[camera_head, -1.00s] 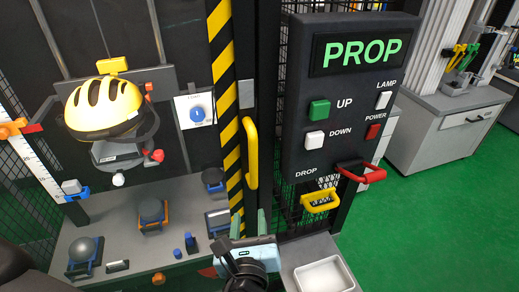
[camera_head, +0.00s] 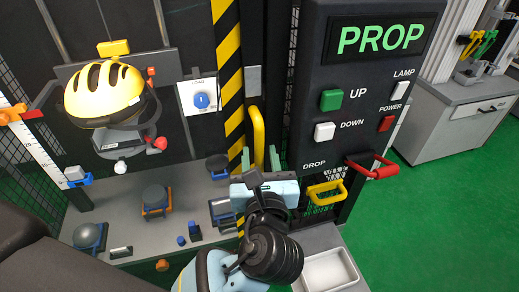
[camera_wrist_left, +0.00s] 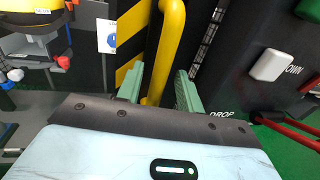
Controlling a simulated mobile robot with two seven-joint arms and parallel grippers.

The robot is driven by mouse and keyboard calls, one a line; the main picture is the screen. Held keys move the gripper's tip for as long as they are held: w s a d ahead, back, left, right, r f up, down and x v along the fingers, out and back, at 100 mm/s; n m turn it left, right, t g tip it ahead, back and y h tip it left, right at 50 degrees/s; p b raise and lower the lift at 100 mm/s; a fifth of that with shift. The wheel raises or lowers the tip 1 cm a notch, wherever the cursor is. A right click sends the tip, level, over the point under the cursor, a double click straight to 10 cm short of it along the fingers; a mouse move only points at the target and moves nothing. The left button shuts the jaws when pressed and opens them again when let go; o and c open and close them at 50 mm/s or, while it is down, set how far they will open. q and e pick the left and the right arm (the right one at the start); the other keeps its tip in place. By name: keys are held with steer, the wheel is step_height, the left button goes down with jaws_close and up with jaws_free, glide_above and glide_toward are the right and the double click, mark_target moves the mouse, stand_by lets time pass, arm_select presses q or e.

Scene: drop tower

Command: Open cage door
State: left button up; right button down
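The cage door's yellow vertical handle (camera_head: 258,138) stands beside a yellow-and-black striped post (camera_head: 229,70), and the door looks closed. My left gripper (camera_head: 260,160) is at the lower part of the handle, with its green fingers pointing up and apart. In the left wrist view the gripper (camera_wrist_left: 160,88) is open, with one finger on each side of the yellow handle (camera_wrist_left: 166,55). Gaps show between fingers and handle; contact cannot be told. My right gripper is not in view.
Right of the handle is a control panel (camera_head: 350,100) with buttons, a red lever (camera_head: 375,170) and a yellow DROP handle (camera_head: 326,192). A white tray (camera_head: 330,270) sits below. Inside the cage are a yellow helmet (camera_head: 104,88) and a blue dial (camera_head: 201,100). Green floor is clear at right.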

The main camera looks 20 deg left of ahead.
arm_select(q)
steer(key=shift+x, duration=1)
jaws_close()
